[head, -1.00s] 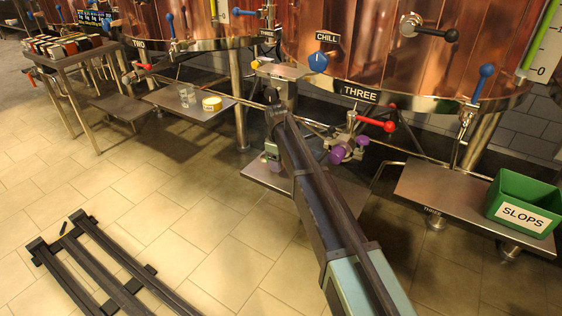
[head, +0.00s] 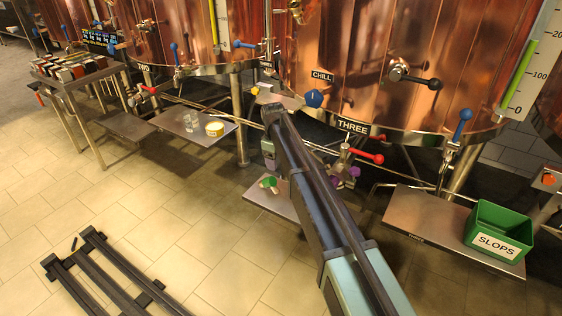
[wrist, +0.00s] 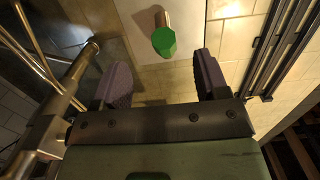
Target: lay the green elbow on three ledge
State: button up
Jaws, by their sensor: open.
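The green elbow (head: 268,182) lies on a low steel ledge (head: 258,199) left of my arm in the head view. In the wrist view the green elbow (wrist: 163,43) shows a green faceted end with a copper-coloured part beyond it. My gripper (wrist: 162,70) is open and empty, its two purple-padded fingers apart, with the elbow ahead of the gap between them.
A green SLOPS bin (head: 497,236) stands on the right end of the THREE ledge; its left part is bare.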

jog(key=shift+f, duration=0.1)
jog(key=s+d+m, duration=0.4)
jog(key=s+d, duration=0.3)
jog(key=s, duration=0.4)
jog(key=s+d+m, duration=0.4)
jog(key=s+d, duration=0.3)
jog(key=s, duration=0.5)
jog(key=s+d+m, duration=0.4)
jog(key=s+d, duration=0.3)
jog(key=s, duration=0.4)
notch_tip(320, 180, up, 22)
jog(key=p, duration=2.1)
jog(key=shift+w+d+f+y, duration=0.15)
jog(key=shift+w+f+y, duration=0.1)
jog(key=shift+y, duration=0.15)
